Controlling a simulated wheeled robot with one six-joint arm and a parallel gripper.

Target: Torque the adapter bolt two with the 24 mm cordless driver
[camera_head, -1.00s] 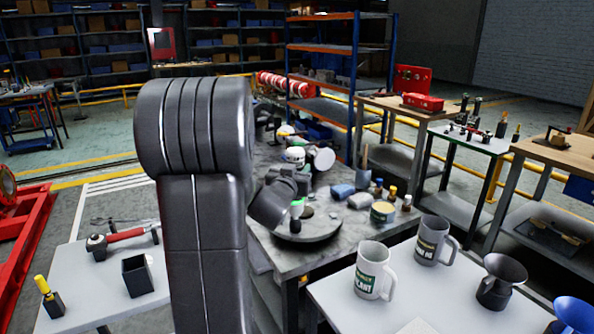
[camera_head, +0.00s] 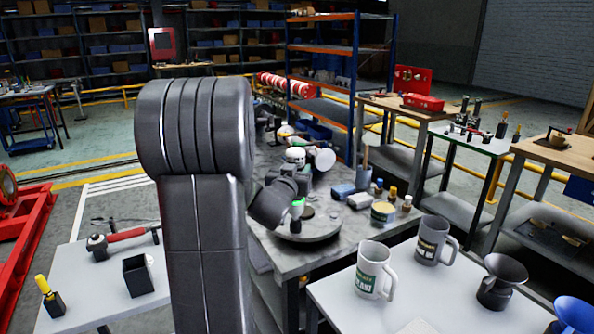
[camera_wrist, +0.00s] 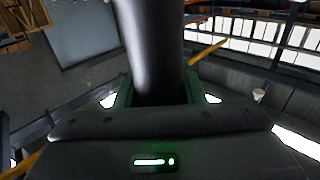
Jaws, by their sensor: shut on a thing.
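My gripper (camera_wrist: 160,97) is shut on a thick dark cylinder (camera_wrist: 152,45) in the wrist view, with greenish jaw parts on both sides. The cylinder runs up out of the picture. It looks like the body of a tool, but its size marking and tip do not show, so I cannot tell whether it is the 24 mm cordless driver. In the head view my large grey arm link hides much of the middle, and I cannot make out the jaws. Adapter bolt two cannot be made out in either view.
A cluttered grey bench (camera_head: 341,241) holds jars, blocks and a round plate (camera_head: 300,235). A white table (camera_head: 330,295) with mugs (camera_head: 374,270) is at front right. A red frame (camera_head: 22,250) stands far left.

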